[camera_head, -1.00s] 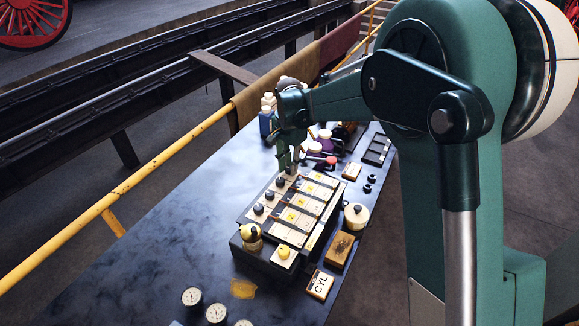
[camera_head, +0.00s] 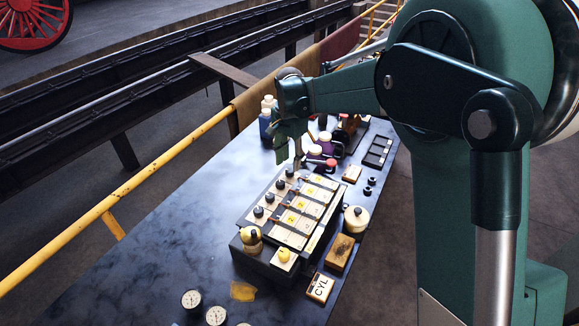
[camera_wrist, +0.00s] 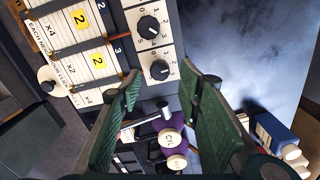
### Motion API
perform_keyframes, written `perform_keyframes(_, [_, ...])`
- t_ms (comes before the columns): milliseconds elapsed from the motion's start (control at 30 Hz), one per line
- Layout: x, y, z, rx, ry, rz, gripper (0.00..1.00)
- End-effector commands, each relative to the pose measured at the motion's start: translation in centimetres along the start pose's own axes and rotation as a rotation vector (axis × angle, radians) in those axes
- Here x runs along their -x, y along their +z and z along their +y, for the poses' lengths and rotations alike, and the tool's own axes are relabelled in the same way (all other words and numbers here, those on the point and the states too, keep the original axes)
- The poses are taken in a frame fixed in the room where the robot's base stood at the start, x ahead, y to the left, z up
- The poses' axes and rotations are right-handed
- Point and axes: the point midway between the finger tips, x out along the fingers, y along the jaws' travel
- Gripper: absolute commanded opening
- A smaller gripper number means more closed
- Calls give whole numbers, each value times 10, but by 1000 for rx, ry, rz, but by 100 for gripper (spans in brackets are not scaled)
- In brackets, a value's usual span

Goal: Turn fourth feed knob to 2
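The feed panel (camera_head: 261,228) lies on the dark bench with a row of black knobs on its left side. The fourth feed knob (camera_head: 289,171) appears to be the farthest one, at the panel's back end. In the wrist view this knob (camera_wrist: 160,69) sits just beyond and between the fingertips, with dial numbers 1 and 2 beside it. I cannot read its pointer surely. A neighbouring knob (camera_wrist: 149,27) is above it. My gripper (camera_head: 296,163) is over the back end of the panel. In the wrist view my gripper (camera_wrist: 168,86) is open, its green fingers wide apart and empty.
Purple-and-cream things (camera_head: 318,150) and blue bottles (camera_head: 266,124) stand behind the panel. The bench's left side is mostly clear.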

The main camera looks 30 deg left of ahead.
Motion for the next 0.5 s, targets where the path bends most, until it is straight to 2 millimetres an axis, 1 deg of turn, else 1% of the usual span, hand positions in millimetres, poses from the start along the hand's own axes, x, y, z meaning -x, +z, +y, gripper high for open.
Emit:
perform_keyframes(33, [9,0,0,0,0,0,35])
perform_keyframes(300, [51,0,0,0,0,0,35])
perform_keyframes(500, [72,0,0,0,0,0,35])
